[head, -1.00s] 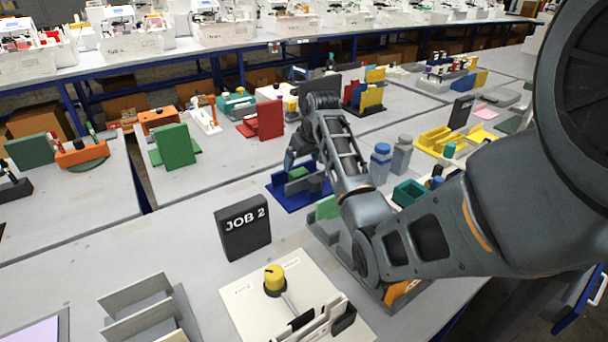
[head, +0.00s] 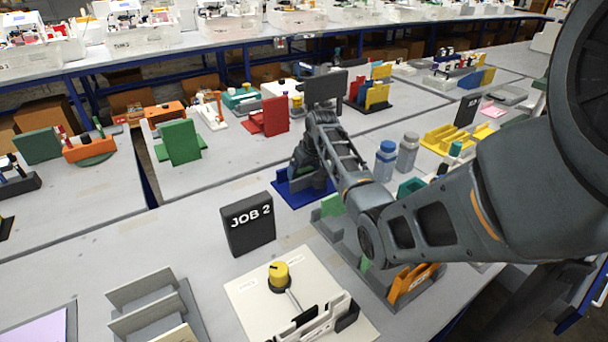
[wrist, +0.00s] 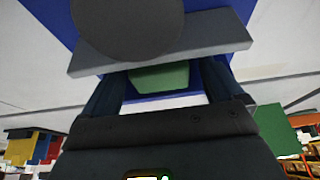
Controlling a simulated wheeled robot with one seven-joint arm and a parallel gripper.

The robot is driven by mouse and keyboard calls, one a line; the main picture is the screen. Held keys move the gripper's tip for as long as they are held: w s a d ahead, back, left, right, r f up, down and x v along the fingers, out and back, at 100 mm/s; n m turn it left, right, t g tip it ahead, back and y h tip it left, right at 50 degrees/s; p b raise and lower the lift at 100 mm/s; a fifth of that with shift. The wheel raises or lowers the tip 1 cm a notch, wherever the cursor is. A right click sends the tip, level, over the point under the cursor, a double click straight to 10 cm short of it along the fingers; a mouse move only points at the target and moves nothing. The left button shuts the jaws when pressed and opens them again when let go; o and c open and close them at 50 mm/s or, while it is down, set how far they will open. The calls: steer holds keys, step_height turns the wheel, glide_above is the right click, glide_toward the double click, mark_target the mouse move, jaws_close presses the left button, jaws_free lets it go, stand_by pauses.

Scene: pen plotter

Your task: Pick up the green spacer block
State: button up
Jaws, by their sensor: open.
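The green spacer block (wrist: 160,77) shows in the wrist view between the two fingers of my gripper (wrist: 160,86). The fingers stand apart on either side of it, and I cannot tell whether they touch it. A grey bar (wrist: 215,38) and a dark grey rounded piece (wrist: 125,22) hide part of the block and the fingertips. A blue base (wrist: 200,92) lies beyond them. In the head view my gripper (head: 308,172) is down at the blue base (head: 285,196), and my arm hides the block there.
A grey fixture (head: 345,245) with green and orange pieces stands close by my arm. Blue-capped (head: 385,162) and grey (head: 407,152) bottles stand to the right. The black JOB 2 sign (head: 248,225) stands in front at left. Bare table lies left of the blue base.

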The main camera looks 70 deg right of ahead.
steer(key=c, duration=1.1)
steer(key=shift+r, duration=0.15)
